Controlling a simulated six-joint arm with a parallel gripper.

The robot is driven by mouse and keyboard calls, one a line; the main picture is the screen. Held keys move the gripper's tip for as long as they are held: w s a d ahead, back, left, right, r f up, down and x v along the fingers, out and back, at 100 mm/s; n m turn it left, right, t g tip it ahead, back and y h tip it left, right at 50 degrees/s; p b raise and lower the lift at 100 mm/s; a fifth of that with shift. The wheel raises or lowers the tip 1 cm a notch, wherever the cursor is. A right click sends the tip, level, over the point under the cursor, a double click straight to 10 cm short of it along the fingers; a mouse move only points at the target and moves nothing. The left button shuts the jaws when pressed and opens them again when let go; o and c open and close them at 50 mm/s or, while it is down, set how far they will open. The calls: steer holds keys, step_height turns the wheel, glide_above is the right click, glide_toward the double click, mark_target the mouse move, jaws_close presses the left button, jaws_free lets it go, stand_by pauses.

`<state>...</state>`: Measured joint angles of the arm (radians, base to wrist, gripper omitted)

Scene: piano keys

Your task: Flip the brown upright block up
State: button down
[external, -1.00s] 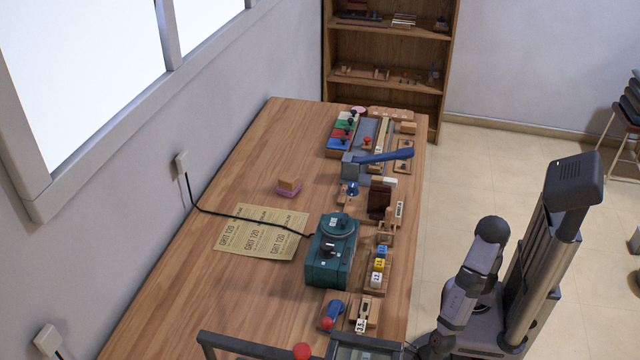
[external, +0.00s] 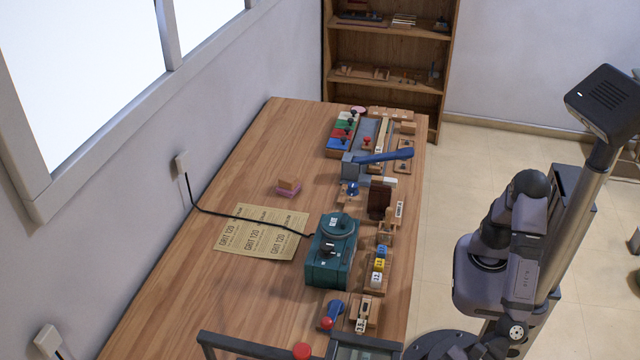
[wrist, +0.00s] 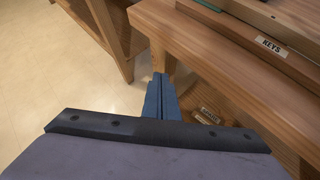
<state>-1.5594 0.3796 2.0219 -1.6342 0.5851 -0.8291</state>
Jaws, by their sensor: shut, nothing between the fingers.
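A dark brown upright block (external: 379,201) stands near the right edge of the workbench (external: 180,290), beside a small white label, in the external view. I cannot make it out in the wrist view. My gripper (wrist: 160,95) shows in the wrist view with its blue fingers together and nothing between them. It is beside the wooden bench edge (wrist: 185,45), apart from the block as far as I can see. In the external view my arm is off the right side of the bench, and the fingertips cannot be made out.
In the wrist view a rail with a KEYS label (wrist: 269,45) lies on the bench. A blue lever (external: 385,156) is behind the block, and a teal machine (external: 331,250) is nearer the camera. Open floor (external: 450,190) lies right of the bench.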

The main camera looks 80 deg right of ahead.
mark_target(381, 189)
steer(key=w+d+r+m+t+h+p, duration=0.5)
steer(key=w+d+r+m+h+p, duration=0.55)
steer(key=w+d+r+m, duration=0.5)
steer(key=w+d+m+g+h+p, duration=0.1)
steer(key=d+m+g+h+p, duration=0.1)
steer(key=d, duration=0.6)
steer(key=w+d+r+m+g+h+p, duration=0.1)
steer(key=w+d+m+g+h, duration=0.1)
steer(key=d+m+g+h, duration=0.2)
steer(key=w+d+m+g+h+p, duration=0.1)
steer(key=d+m+g+h, duration=0.3)
steer(key=d, duration=0.9)
steer(key=shift+w+r+g+h+p, duration=0.15)
steer(key=shift+w+g+h+p, duration=0.15)
steer(key=shift+g+h+p, duration=0.8)
steer(key=p+x, duration=0.1)
steer(key=x, duration=0.3)
steer(key=p+x, duration=0.1)
steer(key=x, duration=0.4)
steer(key=p+x, duration=0.2)
steer(key=x, duration=0.3)
steer(key=shift+s+r, duration=0.15)
steer(key=shift+r, duration=0.15)
steer(key=shift+d, duration=0.15)
